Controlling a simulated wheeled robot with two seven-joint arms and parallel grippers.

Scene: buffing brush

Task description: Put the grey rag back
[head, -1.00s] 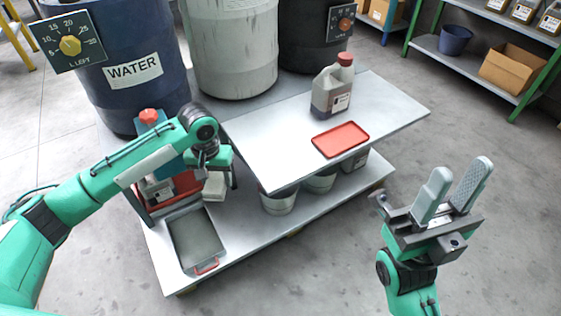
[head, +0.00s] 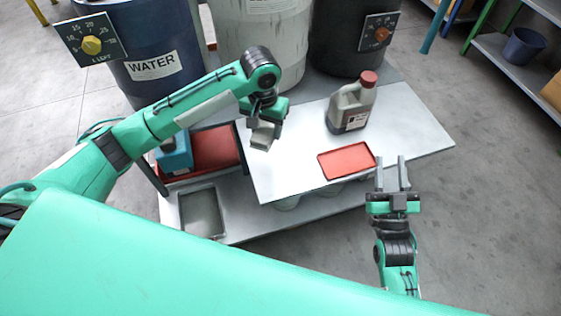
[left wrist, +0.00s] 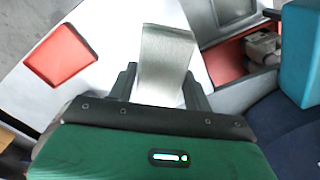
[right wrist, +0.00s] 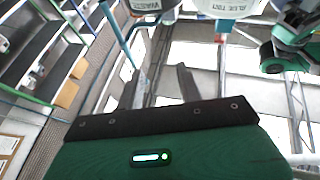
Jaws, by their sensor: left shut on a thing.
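The grey rag (head: 263,137) is held in my left gripper (head: 266,122) above the left part of the white upper tabletop (head: 290,170). In the left wrist view the rag (left wrist: 165,60) hangs as a pale grey folded piece between the two fingers (left wrist: 160,85), which are shut on it. My right gripper (head: 391,178) points up by the tabletop's front right edge. Its fingers are apart with nothing between them, as the right wrist view (right wrist: 160,90) also shows.
A red tray (head: 347,160) and a jug with a red cap (head: 350,108) stand on the tabletop. A red bin (head: 213,148), a blue container (head: 174,155) and a grey metal pan (head: 202,212) are lower left. Large drums, including the blue one labelled water (head: 150,80), stand behind.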

